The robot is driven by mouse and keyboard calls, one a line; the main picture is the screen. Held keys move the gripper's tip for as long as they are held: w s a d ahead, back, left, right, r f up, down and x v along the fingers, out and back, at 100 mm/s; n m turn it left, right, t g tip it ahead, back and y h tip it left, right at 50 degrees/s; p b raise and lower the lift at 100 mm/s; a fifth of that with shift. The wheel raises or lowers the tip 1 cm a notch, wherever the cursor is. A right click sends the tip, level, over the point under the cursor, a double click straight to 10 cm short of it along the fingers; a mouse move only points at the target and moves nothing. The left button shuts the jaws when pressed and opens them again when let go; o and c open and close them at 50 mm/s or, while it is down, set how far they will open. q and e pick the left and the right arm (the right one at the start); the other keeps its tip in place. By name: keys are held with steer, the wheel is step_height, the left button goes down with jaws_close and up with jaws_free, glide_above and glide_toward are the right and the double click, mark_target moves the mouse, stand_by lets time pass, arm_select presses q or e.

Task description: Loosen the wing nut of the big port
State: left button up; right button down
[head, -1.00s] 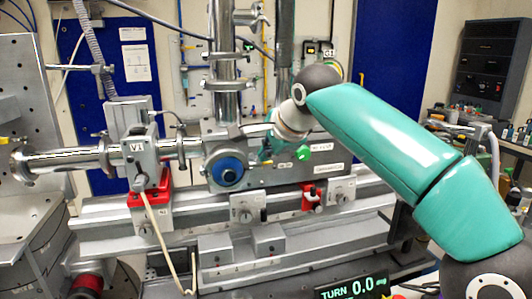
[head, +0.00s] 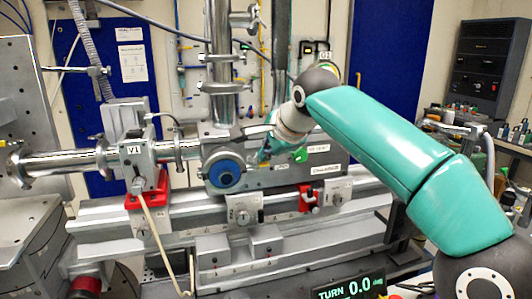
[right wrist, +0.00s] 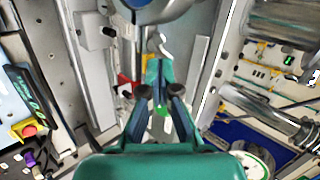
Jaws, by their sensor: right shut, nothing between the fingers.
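The big port (head: 226,172) is a round flange with a blue face on the front of the grey chamber (head: 290,176). In the right wrist view its blue-edged rim (right wrist: 150,10) shows at the top. A small pale metal piece (right wrist: 162,45) lies just past my fingertips; it may be the wing nut, but its shape is too small to be sure. My right gripper (head: 263,154) is shut and empty, up and right of the port. In the right wrist view its fingers (right wrist: 158,68) point toward the port's rim, and I cannot tell whether they touch the pale piece.
A valve (head: 138,152) with a red bracket stands left of the chamber. A vertical pipe (head: 221,75) rises above it. The rail (head: 110,232) runs below, with a small red block (head: 307,197) on it. A display (head: 347,289) at the bottom reads TURN 0.0.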

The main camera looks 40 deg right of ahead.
steer(key=shift+w+d, duration=0.15)
steer(key=shift+d, duration=0.1)
steer(key=shift+w+d+p, duration=0.25)
steer(key=shift+d+p, duration=0.05)
steer(key=shift+p, duration=0.2)
steer(key=shift+w+r, duration=0.1)
steer(key=shift+w, duration=0.15)
steer(key=shift+w+d+p, duration=0.1)
steer(key=shift+d+p, duration=0.1)
steer(key=shift+p, duration=0.15)
steer(key=shift+a, duration=0.15)
stand_by(0.8)
